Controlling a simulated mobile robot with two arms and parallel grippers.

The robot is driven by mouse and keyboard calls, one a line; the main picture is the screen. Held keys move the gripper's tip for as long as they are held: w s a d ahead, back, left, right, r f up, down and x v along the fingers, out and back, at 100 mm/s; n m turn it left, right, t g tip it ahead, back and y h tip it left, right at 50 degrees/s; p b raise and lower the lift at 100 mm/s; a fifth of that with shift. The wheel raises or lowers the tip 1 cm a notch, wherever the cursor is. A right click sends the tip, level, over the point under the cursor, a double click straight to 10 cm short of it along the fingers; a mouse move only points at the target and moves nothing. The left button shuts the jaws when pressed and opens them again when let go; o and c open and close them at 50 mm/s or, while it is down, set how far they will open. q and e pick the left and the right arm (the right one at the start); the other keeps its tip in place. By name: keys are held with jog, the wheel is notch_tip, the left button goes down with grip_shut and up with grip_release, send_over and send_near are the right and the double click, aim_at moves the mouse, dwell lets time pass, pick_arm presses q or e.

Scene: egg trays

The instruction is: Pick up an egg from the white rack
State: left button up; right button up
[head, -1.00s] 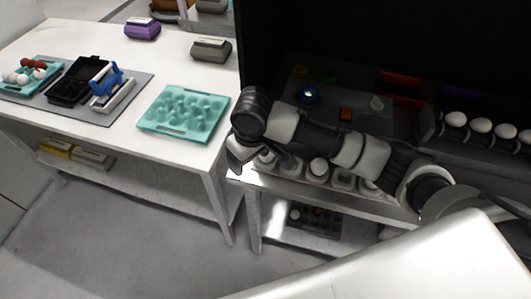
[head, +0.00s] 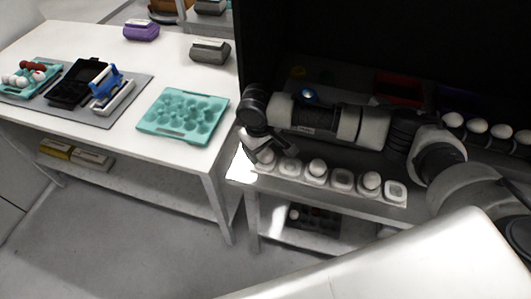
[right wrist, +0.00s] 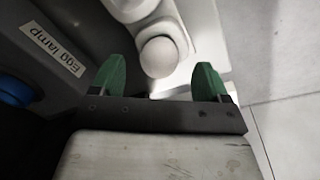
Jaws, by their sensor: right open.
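The white rack (head: 342,183) is a row of square cups along the front edge of the dark bench. Several cups are in it; some hold a white egg, such as the middle egg (head: 317,167) and the one to its right (head: 372,180), and others are empty. My right gripper (head: 258,148) is at the rack's left end, by the leftmost egg (head: 266,155). In the right wrist view, its green fingertips (right wrist: 160,80) are apart, with an egg (right wrist: 160,55) on the rack (right wrist: 133,8) ahead between them, apparently untouched. My left gripper is out of view.
A white table at left bears a teal egg tray (head: 183,116), a black open case (head: 72,85) and a blue-and-white device (head: 110,90). A box labelled "Egg lamp" (right wrist: 55,45) is close to the right gripper. More eggs (head: 478,126) stand at the far right.

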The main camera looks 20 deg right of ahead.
jog(key=shift+w+d+f, duration=0.1)
jog(key=shift+f, duration=0.6)
jog(key=shift+w+d+f, duration=0.1)
jog(key=shift+f, duration=0.55)
jog(key=c, duration=0.7)
jog(key=shift+o, duration=0.2)
jog(key=shift+r, duration=0.15)
